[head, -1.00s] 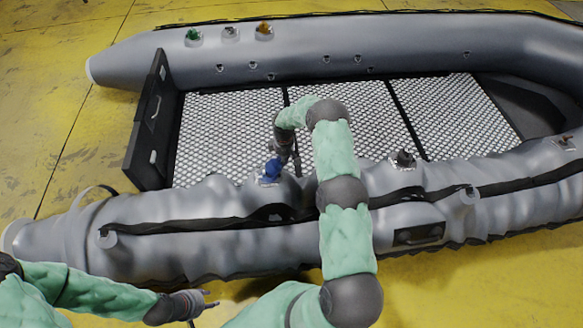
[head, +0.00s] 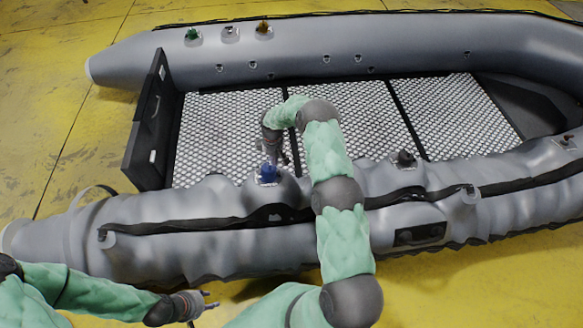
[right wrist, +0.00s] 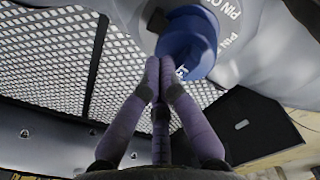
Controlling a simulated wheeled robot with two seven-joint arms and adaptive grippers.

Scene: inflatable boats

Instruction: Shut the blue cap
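The blue cap (head: 268,174) sits on the near grey tube of the boat, by the left end of the mesh floor. In the right wrist view the blue cap (right wrist: 187,45) fills the top middle, beside a grey collar with raised lettering. My right gripper (head: 277,159) reaches down over the boat to the cap. In the wrist view its fingers (right wrist: 161,66) converge with the tips together, at the cap's lower left edge and seemingly touching it; they are not around it. My left gripper (head: 211,300) is open and empty, low in front of the boat.
A black cap (head: 404,159) stands further right on the near tube. Green (head: 192,34), grey (head: 230,32) and orange (head: 264,28) caps are on the far tube. A black transom board (head: 146,125) rises at the left. The mesh floor (head: 345,115) is bare.

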